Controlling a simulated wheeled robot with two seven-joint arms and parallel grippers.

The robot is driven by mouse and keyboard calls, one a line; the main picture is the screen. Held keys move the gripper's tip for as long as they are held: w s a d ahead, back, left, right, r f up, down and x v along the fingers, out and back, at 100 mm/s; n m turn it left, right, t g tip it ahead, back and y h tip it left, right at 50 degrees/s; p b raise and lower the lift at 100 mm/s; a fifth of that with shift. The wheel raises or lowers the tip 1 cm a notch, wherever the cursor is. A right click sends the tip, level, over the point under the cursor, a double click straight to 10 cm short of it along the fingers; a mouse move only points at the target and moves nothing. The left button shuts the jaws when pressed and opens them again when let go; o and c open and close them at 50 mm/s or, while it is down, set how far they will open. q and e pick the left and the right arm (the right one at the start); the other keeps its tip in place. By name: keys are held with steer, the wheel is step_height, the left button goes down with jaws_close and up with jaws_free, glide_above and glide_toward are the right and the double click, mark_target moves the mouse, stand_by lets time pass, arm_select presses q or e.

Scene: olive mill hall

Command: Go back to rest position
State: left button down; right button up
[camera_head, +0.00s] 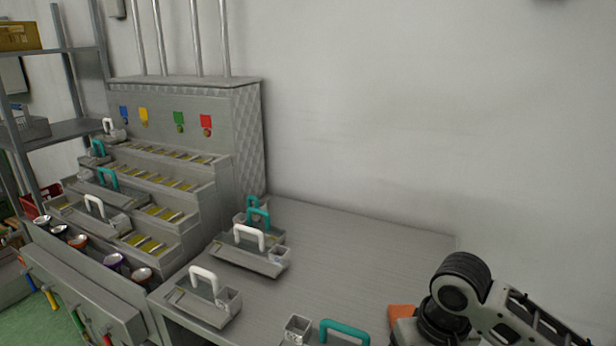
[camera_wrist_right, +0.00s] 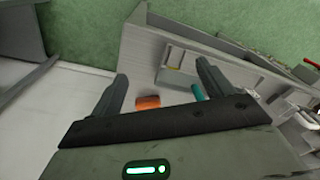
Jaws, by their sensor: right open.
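My right arm comes in at the lower right of the head view, over the right part of the grey worktop (camera_head: 350,235). Its fingers do not show there. In the right wrist view my right gripper (camera_wrist_right: 163,88) is open, with its two fingers wide apart and nothing held between them. Beyond the fingers an orange object (camera_wrist_right: 147,102) and a teal handle (camera_wrist_right: 198,92) show, partly cut off by the gripper body. My left gripper is in neither view.
Metal trays with white handles (camera_head: 203,278) and teal handles (camera_head: 343,328) stand on the worktop. An orange piece (camera_head: 401,312) lies beside my arm. A stepped rack (camera_head: 190,185) with more trays stands left, with shelving (camera_head: 60,130) behind. The worktop's back middle is clear.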

steer(key=s+a+f+n+t+y, duration=0.2)
steer(key=s+a+f, duration=0.3)
steer(key=s, duration=0.3)
steer(key=s+d+f+m+t+h, duration=0.1)
steer(key=s+d+f+h, duration=0.15)
steer(key=s+d, duration=0.65)
steer(key=w+a+f+t+y, duration=0.2)
steer(key=w+a+f+t, duration=0.2)
steer(key=a+f+t, duration=0.2)
steer(key=shift+w+a+f+t+y, duration=0.15)
steer(key=shift+w+f+t+y, duration=0.2)
steer(key=shift+f, duration=0.2)
